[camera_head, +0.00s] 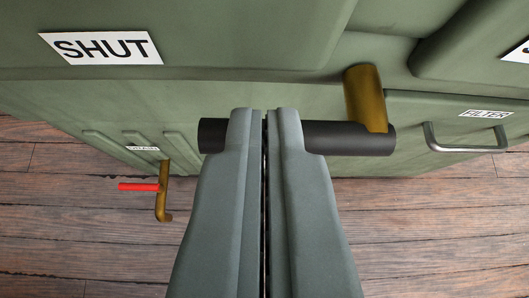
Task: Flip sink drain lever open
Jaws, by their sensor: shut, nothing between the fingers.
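A black bar handle (350,138) on a brass stem (365,95) lies level across the middle, pointing left from the stem. A white sign reading SHUT (101,47) is on the green panel above left of it. My gripper (265,115) is shut with nothing between its fingers. Its fingertips overlap the black handle in the picture and hide part of it; I cannot tell whether they touch it. A smaller red lever (138,187) sits on a brass pipe (163,190) at the lower left, pointing left, under a small label too small to read surely.
The green cabinet (250,95) fills the upper part. A FILTER label (484,114) and a metal pull handle (466,138) are at the right. Another white sign (517,53) is cut off at the right edge. Wooden floor (80,240) shows below, clear.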

